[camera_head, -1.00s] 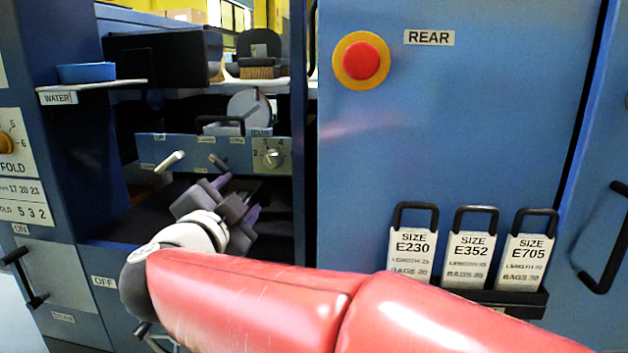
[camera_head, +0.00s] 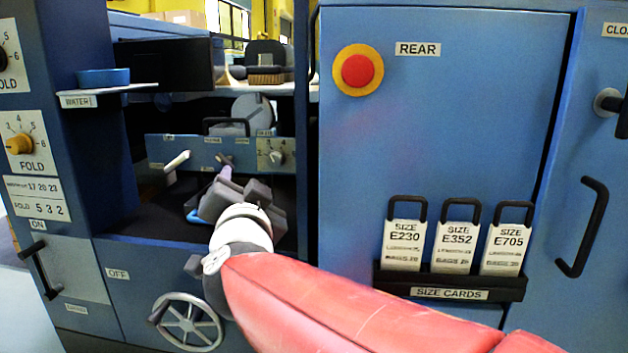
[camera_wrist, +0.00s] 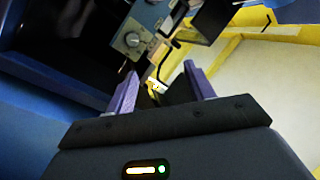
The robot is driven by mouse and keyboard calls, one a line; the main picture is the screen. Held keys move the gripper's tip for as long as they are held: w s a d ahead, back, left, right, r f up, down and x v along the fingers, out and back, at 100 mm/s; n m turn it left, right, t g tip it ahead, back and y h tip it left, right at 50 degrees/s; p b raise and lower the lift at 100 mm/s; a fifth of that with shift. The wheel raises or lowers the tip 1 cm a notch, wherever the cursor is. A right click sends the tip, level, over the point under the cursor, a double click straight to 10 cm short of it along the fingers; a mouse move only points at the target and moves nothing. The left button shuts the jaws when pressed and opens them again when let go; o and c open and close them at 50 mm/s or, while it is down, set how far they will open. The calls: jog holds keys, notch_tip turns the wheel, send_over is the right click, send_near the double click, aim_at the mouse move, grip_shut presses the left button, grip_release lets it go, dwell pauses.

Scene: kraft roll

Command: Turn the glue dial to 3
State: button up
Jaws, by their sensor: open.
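The glue dial (camera_head: 276,157) is a small grey knob on a white plate, at the right end of the blue panel (camera_head: 215,152) inside the machine's bay. Its numbers are too small to read surely now, and I cannot tell its setting. It also shows in the wrist view (camera_wrist: 132,39), up and left of the jaws. My gripper (camera_head: 223,178) is below and left of the dial, in front of the panel, apart from the dial. Its purple fingers are spread, with nothing held between them in the wrist view (camera_wrist: 160,72).
A white-tipped lever (camera_head: 177,161) and a dark lever (camera_head: 225,160) stick out of the panel left of the dial. A shelf with a blue dish (camera_head: 103,77) overhangs at left. The blue REAR door (camera_head: 440,130) with a red button (camera_head: 357,71) stands at right.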

jog(key=s+d+f+n+g+h+p, duration=0.1)
jog(key=s+d+f+n+g, duration=0.1)
jog(key=s+d+f+g, duration=0.4)
jog(key=s+d+f+n+g+h+p, duration=0.2)
jog(key=s+d+f+g, duration=0.5)
jog(key=s+d+f, duration=0.7)
jog(key=d+n, duration=0.1)
jog(key=d, duration=0.5)
jog(key=shift+s+d+f+h, duration=0.2)
jog(key=shift+s+f+h, duration=0.05)
jog(key=shift+h, duration=0.05)
